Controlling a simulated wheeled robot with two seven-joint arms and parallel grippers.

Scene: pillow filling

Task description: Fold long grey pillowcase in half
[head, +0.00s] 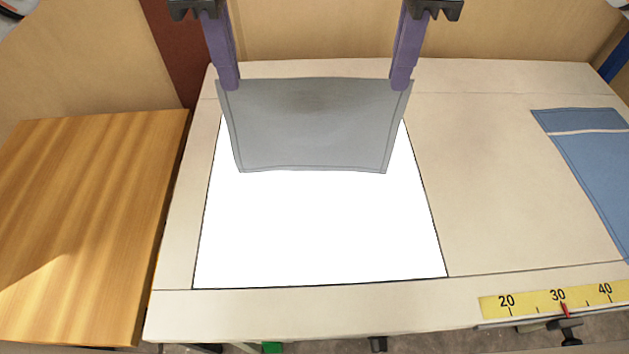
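The grey pillowcase (312,128) is held by its two upper corners. Its top edge looks wider than its lower edge, so it seems raised and hanging. Its lower edge lies over the white sheet (310,235); I cannot tell whether it touches. My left gripper (229,86) is shut on the upper left corner. My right gripper (402,86) is shut on the upper right corner. The cloth between them is nearly taut. The back of the pillowcase is hidden.
The cream table (480,200) is clear to the right of the sheet. A blue cloth (598,165) lies at the right edge. A yellow ruler (530,303) runs along the front right. A wooden surface (80,220) stands at the left.

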